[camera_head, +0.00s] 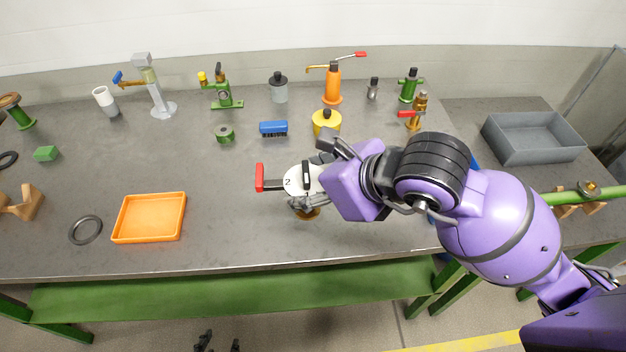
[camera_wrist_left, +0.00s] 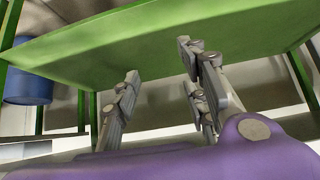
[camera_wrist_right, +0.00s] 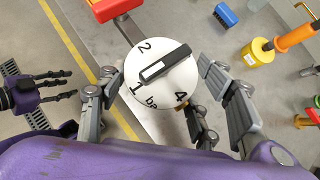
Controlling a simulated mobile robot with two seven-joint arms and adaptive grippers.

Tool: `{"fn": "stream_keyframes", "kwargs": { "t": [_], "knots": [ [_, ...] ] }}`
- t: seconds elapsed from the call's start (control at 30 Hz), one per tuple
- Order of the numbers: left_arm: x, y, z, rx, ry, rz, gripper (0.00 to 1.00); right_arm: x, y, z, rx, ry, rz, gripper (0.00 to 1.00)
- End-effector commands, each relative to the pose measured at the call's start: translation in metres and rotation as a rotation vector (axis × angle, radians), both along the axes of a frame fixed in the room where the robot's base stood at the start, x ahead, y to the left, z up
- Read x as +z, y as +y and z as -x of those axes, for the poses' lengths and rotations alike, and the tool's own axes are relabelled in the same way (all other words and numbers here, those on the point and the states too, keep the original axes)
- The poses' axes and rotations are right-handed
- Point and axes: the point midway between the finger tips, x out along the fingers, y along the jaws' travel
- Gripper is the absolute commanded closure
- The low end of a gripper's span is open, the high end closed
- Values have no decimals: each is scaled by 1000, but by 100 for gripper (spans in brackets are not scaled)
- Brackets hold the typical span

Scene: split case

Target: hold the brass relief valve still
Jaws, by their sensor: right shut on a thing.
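The brass relief valve has a round white dial with numbers, a black bar across it and a red-tipped lever. It stands at the front middle of the bench, its dial (camera_head: 296,180) facing up and its brass foot (camera_head: 308,214) partly hidden by my right gripper (camera_head: 312,200). In the right wrist view the dial (camera_wrist_right: 165,75) lies between the fingers (camera_wrist_right: 165,105), with the bar's lower-left end near the 1. My right gripper is shut on the valve. My left gripper (camera_head: 219,343) is open and empty, low in front of the bench; its fingers (camera_wrist_left: 165,90) are apart.
An orange tray (camera_head: 120,230) and a black ring (camera_head: 85,230) lie to the left. A blue brush (camera_head: 273,128), a yellow pot (camera_head: 326,122) and another red-levered brass fitting (camera_head: 415,112) stand behind. A grey bin (camera_head: 490,135) is at the right. Bench between tray and valve is clear.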

Motion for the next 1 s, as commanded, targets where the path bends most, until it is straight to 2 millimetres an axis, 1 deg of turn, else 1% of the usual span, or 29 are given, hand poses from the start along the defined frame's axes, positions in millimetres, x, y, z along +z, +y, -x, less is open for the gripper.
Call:
{"fn": "stream_keyframes", "kwargs": {
  "t": [0.27, 0.47, 1.0],
  "knots": [
    [-1, -1, -1, 1, -1, 1, 60, -2, 0, -3, 0, 0, -2, 81],
    [-3, -1, -2, 8, -5, 3, 60, -11, -1, -12, 0, 3, -1, 81],
    [-15, 0, 0, 13, 5, -1, 60, -31, -3, -36, 0, 1, -1, 81]
  ]
}}
